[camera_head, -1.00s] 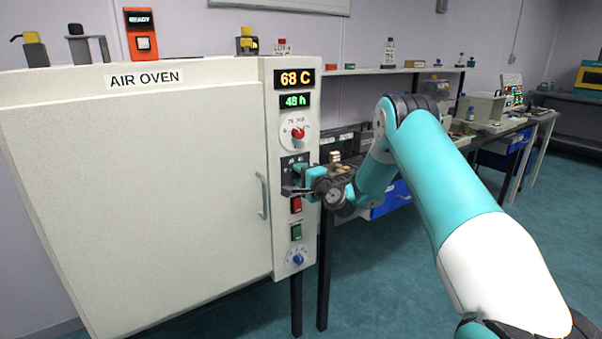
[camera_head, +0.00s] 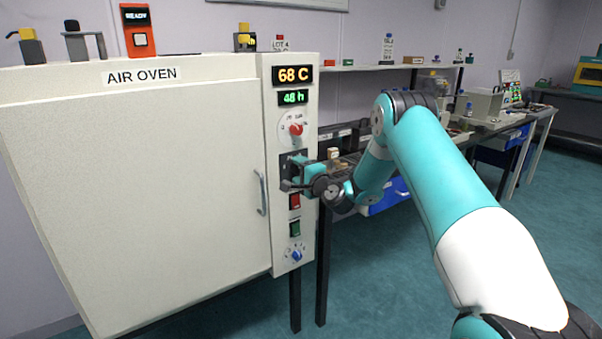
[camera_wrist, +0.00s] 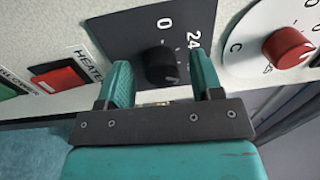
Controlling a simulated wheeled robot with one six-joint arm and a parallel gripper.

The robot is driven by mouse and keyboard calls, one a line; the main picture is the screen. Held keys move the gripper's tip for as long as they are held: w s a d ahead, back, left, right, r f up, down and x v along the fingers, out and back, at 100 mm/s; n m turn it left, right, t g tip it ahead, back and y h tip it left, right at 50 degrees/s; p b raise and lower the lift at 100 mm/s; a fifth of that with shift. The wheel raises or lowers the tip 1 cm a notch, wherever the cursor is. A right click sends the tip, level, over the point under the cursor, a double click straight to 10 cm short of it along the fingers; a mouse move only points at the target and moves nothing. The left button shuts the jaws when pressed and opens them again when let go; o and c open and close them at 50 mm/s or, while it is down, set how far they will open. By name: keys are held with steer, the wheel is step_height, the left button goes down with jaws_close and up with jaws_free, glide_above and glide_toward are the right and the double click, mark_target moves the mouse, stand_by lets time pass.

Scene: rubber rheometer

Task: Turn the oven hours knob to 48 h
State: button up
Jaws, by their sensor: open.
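The white air oven (camera_head: 140,190) stands at the left, and its green hours display (camera_head: 294,98) reads 48 h. The black hours knob (camera_wrist: 161,66) sits on a dark dial plate (camera_wrist: 125,30) with 0 and 24 marks in the wrist view. My gripper (camera_wrist: 158,60) is open, with one teal finger on each side of the knob in that view. Gaps show between knob and fingers; I cannot tell how far the tips reach around it. In the head view my gripper (camera_head: 287,184) is at the control panel and hides the knob.
The red temperature knob (camera_head: 296,129) is just above, under the 68 C display (camera_head: 293,76). A red switch (camera_head: 295,201), a green switch (camera_head: 295,229) and a blue knob (camera_head: 296,255) lie below. The oven door handle (camera_head: 261,193) is to the left.

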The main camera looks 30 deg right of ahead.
steer(key=s+b, duration=1.2)
steer(key=s, duration=0.5)
steer(key=shift+s+d+f+b, duration=0.2)
steer(key=shift+d+f+b, duration=0.05)
steer(key=shift+f+b, duration=0.1)
steer(key=shift+a, duration=0.1)
